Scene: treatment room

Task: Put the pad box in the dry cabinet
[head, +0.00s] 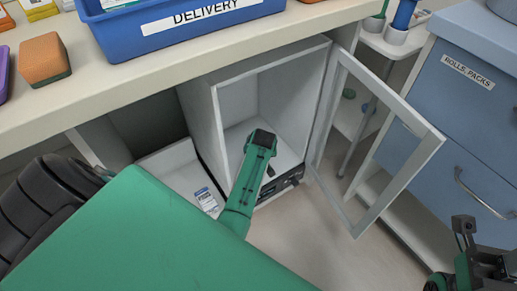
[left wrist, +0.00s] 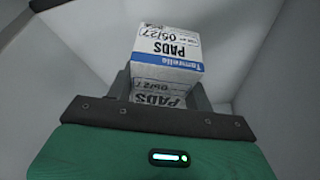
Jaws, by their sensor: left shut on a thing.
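The dry cabinet (head: 204,118) is a pale grey box under the counter. Its framed door (head: 412,165) stands wide open to the right. My left arm reaches in through the opening, and my left gripper (head: 261,142) is inside the cabinet. In the left wrist view my left gripper is shut on the pad box (left wrist: 168,42), a white box with a blue stripe and the word PADS. Pale inner walls surround it there. The pad box is hidden in the head view, and I cannot tell whether it touches the cabinet floor. My right gripper (head: 480,258) is at the lower right, partly cut off, its jaws unclear.
A blue DELIVERY tray (head: 180,32) and an orange-brown sponge-like block (head: 44,59) are on the counter (head: 110,84) above. An open white bin (head: 170,160) stands left of the cabinet. A blue drawer unit (head: 465,120) is at right. Floor in front is clear.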

